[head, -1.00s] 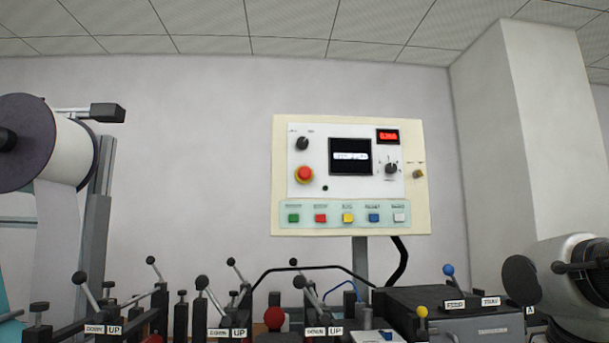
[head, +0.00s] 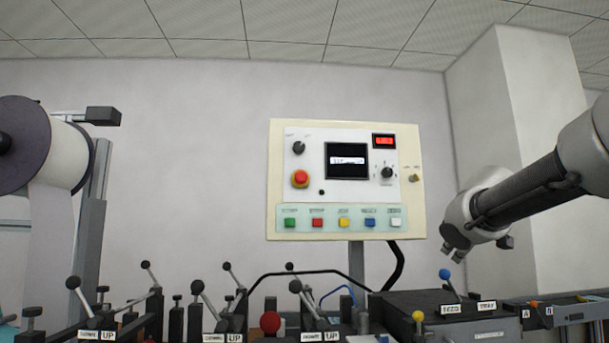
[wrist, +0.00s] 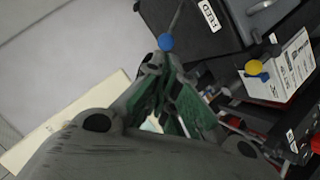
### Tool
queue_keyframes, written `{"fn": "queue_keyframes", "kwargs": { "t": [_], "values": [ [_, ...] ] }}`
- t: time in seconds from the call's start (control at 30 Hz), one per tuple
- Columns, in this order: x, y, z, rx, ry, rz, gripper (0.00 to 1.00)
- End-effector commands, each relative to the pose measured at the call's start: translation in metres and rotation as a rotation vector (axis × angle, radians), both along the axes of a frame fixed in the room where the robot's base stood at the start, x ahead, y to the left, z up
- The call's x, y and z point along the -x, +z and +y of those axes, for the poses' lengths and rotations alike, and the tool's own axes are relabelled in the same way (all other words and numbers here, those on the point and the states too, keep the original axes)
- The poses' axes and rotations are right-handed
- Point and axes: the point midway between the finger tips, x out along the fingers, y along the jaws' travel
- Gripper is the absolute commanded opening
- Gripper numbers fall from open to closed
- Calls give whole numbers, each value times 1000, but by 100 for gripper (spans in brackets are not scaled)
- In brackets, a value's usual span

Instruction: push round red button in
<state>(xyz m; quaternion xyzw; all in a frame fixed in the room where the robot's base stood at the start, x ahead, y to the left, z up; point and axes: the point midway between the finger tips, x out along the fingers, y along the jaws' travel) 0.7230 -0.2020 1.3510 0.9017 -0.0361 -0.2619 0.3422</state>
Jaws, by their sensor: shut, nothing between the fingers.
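The round red button (head: 300,178) is a mushroom head on a yellow ring, at the lower left of the white face of the cream control panel (head: 412,215). It stands out from the panel, and nothing touches it. My gripper (head: 452,253) hangs at the end of my arm, right of the panel's lower right corner and well apart from the button. In the wrist view my gripper's green-padded fingers (wrist: 160,95) are shut and empty. The cream panel edge (wrist: 75,120) appears to show at left there; the button does not show.
A row of square buttons, one of them red (head: 317,223), lies below the round one. Ball-topped levers stand along the machine below, including a blue knob (head: 445,274) just under my gripper and a yellow knob (head: 418,316). A large paper roll (head: 62,155) is at left.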

Motion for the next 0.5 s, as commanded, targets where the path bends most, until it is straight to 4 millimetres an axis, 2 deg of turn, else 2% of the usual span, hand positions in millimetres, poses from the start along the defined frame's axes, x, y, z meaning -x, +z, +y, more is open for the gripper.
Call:
{"fn": "queue_keyframes", "kwargs": {
  "t": [0.03,0.1,0.17,0.2,0.27,0.33,0.4,0.5],
  "values": [
    [-25,33,13,75,80,-81,0],
    [-52,82,41,190,221,-201,0],
    [-69,121,73,289,355,-297,0],
    [-75,143,97,352,448,-356,0],
    [-76,170,134,437,587,-432,0],
    [-69,191,174,524,739,-503,0],
    [-55,205,208,593,874,-557,0],
    [-35,210,242,653,1026,-601,0]
  ]
}}
